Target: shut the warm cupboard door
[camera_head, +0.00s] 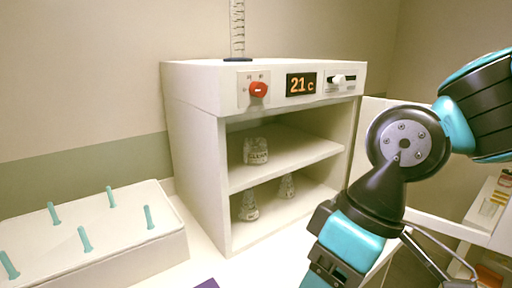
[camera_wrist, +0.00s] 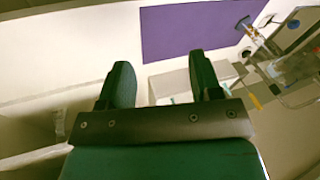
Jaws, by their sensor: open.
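The warm cupboard (camera_head: 192,130) is a white box with an open front, seen in the head view. Its door appears to be the pale panel (camera_head: 366,125) swung out at the right side, partly hidden behind my arm. Bottles stand inside: one (camera_head: 256,151) on the upper shelf and two (camera_head: 249,206) on the floor. My arm hangs in front of the door, and its end runs out of the bottom of the head view. In the wrist view my gripper (camera_wrist: 160,80) has its two dark fingers apart with nothing between them. I cannot tell whether it touches the door.
A white block with several teal pegs (camera_head: 85,239) stands at the left. A purple mat (camera_wrist: 195,30) lies on the white worktop. A measuring cylinder (camera_head: 237,30) stands on the cupboard. Shelving with small items (camera_head: 492,205) is at the right.

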